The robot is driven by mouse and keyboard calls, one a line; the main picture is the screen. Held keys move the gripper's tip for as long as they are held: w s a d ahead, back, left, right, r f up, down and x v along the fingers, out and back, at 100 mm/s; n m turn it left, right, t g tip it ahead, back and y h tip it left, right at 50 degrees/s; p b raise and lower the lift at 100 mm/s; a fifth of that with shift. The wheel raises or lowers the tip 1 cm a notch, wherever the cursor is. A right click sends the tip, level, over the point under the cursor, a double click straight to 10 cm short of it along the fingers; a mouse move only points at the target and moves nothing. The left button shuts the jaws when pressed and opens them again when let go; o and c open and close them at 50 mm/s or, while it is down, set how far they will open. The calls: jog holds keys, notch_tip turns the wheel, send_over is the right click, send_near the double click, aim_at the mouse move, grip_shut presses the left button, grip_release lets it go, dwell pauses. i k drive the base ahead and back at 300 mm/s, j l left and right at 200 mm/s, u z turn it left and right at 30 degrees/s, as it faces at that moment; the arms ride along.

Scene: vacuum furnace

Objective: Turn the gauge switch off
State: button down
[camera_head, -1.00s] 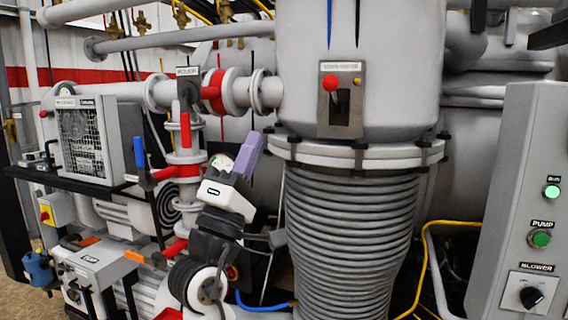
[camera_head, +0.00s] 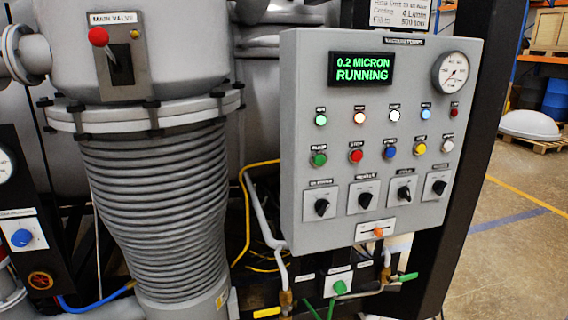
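A grey control panel (camera_head: 290,130) faces me right of centre. Its lower row holds dark rotary switches on pale plates: the far left one (camera_head: 322,207), the second (camera_head: 366,201), the third (camera_head: 404,194) and the far right one (camera_head: 439,188). Each has a small label above it. The labels are too small to read surely, so I cannot tell which one is the gauge switch, nor its setting. A round dial gauge (camera_head: 455,72) sits at the panel's upper right. My gripper is not in view.
The panel also has a display reading "0.2 MICRON RUNNING" (camera_head: 361,69) and rows of coloured lights and buttons. An orange-handled slider (camera_head: 378,232) is below the switches. A ribbed column (camera_head: 160,205) stands left. Open floor (camera_head: 510,250) lies right.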

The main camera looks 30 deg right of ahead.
aim_at(439, 186)
jog(key=z, duration=1.75)
